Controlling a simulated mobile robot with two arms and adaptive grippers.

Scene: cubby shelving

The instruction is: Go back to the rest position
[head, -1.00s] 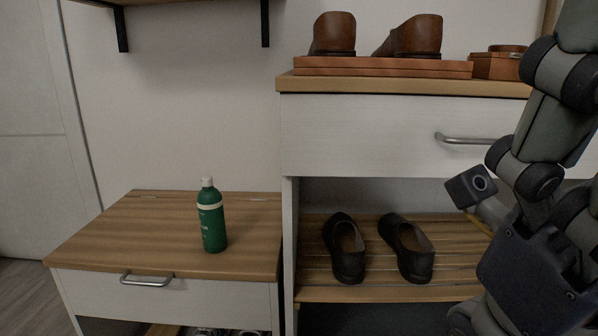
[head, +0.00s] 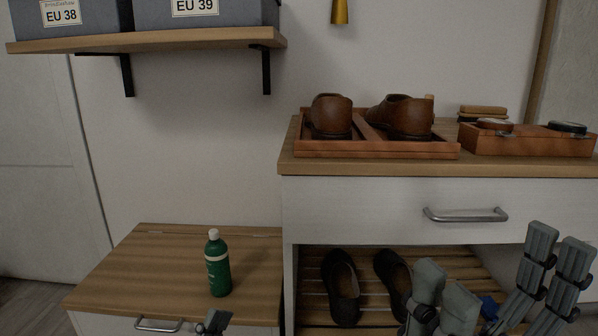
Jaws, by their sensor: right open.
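My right gripper (head: 500,262) is at the lower right of the head view, in front of the shoe cubby. Its grey fingers point up and stand wide apart, with nothing between them. A small grey and black tip of my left gripper (head: 213,322) shows at the bottom edge, in front of the low cabinet. The rest of it is out of view, so its jaws cannot be judged.
A green bottle (head: 218,265) stands upright on the low cabinet (head: 130,275). Black shoes (head: 341,290) sit on the slatted shelf, partly hidden by my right gripper. Brown shoes (head: 331,115) rest in a tray (head: 375,150) above the drawer handle (head: 466,216). A shelf (head: 190,40) holds grey boxes.

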